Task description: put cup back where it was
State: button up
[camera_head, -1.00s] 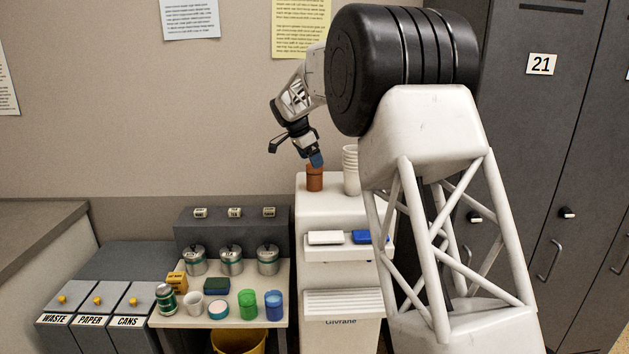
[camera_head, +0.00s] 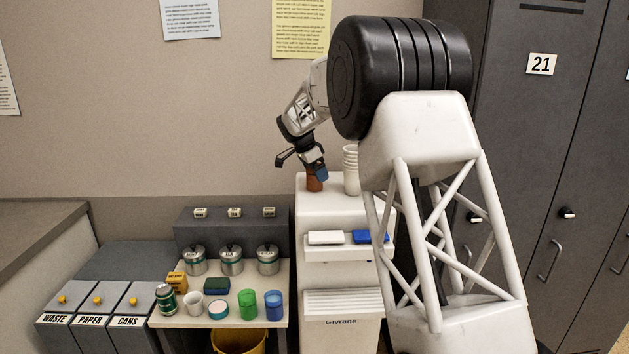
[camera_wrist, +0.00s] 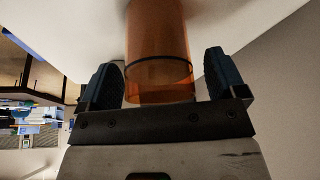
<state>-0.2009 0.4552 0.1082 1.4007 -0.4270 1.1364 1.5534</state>
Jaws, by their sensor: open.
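An orange-brown cup (camera_head: 313,183) stands on top of the white dispenser cabinet (camera_head: 327,208), near its back left. My gripper (camera_head: 314,175) is at the cup from above. In the wrist view the cup (camera_wrist: 158,45) lies between the two blue fingertips of my gripper (camera_wrist: 163,78), with a gap on each side. The jaws are open. In the head view the gripper hides the upper part of the cup. Other cups stand on the low shelf: a white one (camera_head: 194,303), a green one (camera_head: 247,304) and a blue one (camera_head: 273,305).
A stack of white cups (camera_head: 351,170) stands close to the right of the orange-brown cup. A green can (camera_head: 166,300), a sponge (camera_head: 217,286) and several metal canisters (camera_head: 231,262) are on the lower left shelf (camera_head: 240,321). Bins (camera_head: 90,320) are further left.

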jog(key=shift+d+f, duration=0.1)
jog(key=shift+f, duration=0.15)
jog(key=shift+c, duration=0.3)
jog(key=c, duration=1.1)
jog(key=shift+c, duration=0.2)
jog(key=shift+r, duration=0.2)
jog(key=shift+r, duration=1.4)
jog(key=shift+s+r, duration=0.1)
jog(key=shift+r, duration=0.1)
jog(key=s+d+r, duration=0.1)
jog(key=s+d, duration=0.1)
jog(key=s, duration=1.3)
jog(key=shift+s+r, duration=0.25)
jog(key=shift+s, duration=0.05)
